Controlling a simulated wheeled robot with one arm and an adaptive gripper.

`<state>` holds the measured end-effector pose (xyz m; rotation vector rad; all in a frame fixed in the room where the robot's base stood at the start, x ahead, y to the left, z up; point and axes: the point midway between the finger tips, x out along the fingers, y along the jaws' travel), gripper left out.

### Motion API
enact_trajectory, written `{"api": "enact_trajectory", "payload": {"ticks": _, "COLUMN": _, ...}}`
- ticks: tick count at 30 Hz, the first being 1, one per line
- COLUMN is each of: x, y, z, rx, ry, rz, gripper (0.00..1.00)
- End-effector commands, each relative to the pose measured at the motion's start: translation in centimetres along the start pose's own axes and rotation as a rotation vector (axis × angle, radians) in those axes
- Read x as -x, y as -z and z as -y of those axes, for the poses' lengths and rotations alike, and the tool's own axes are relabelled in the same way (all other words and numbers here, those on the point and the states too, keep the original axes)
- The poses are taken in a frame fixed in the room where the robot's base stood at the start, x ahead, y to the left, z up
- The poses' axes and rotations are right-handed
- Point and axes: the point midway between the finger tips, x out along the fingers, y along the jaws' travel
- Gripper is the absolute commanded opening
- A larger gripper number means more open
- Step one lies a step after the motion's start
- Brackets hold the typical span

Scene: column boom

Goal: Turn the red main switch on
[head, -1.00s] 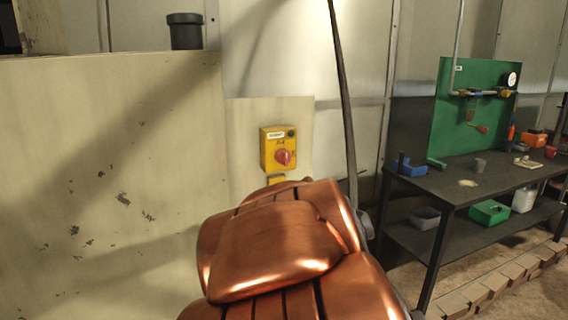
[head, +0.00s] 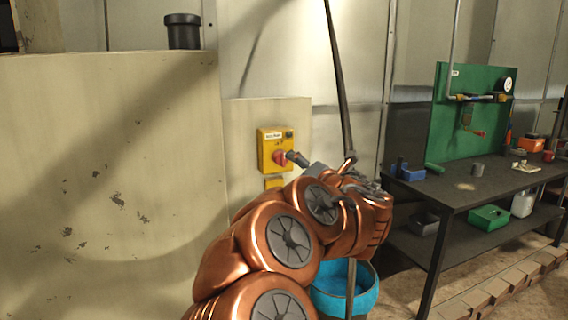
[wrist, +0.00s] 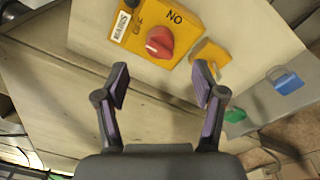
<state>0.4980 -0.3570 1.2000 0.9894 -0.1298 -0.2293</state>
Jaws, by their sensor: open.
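The red rotary switch knob (head: 279,158) sits on a yellow box (head: 264,140) on a pale wall panel. In the wrist view the knob (wrist: 160,42) lies beyond my fingertips, roughly in line with the gap between them. "NO", as it reads in this tilted view, and "OFF" are printed near it. My gripper (wrist: 162,84) is open and empty, with its two fingers spread. In the head view my gripper (head: 297,158) reaches from the right close to the knob; I cannot tell whether it touches. The knob's exact setting is hard to read.
A small yellow piece (head: 274,183) is just below the box. A dark cable hangs to the right of the panel. A blue tub (head: 345,287) stands behind my arm. A dark workbench (head: 470,180) with a green board (head: 470,110) is at the right.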

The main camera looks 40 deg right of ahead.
Motion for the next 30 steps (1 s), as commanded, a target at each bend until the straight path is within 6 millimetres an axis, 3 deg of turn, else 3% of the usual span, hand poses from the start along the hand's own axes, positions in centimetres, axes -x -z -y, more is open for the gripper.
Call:
{"api": "enact_trajectory", "payload": {"ticks": 10, "x": -1.2, "y": 0.3, "z": 0.0, "rx": 0.017, "ry": -0.010, "rz": -0.022, "gripper": 0.69}}
{"api": "enact_trajectory", "payload": {"ticks": 24, "x": -6.7, "y": 0.5, "z": -0.1, "rx": 0.017, "ry": -0.010, "rz": -0.022, "gripper": 0.69}}
{"api": "enact_trajectory", "payload": {"ticks": 30, "x": -7.8, "y": 0.5, "z": 0.1, "rx": 0.014, "ry": -0.006, "rz": -0.020, "gripper": 0.69}}
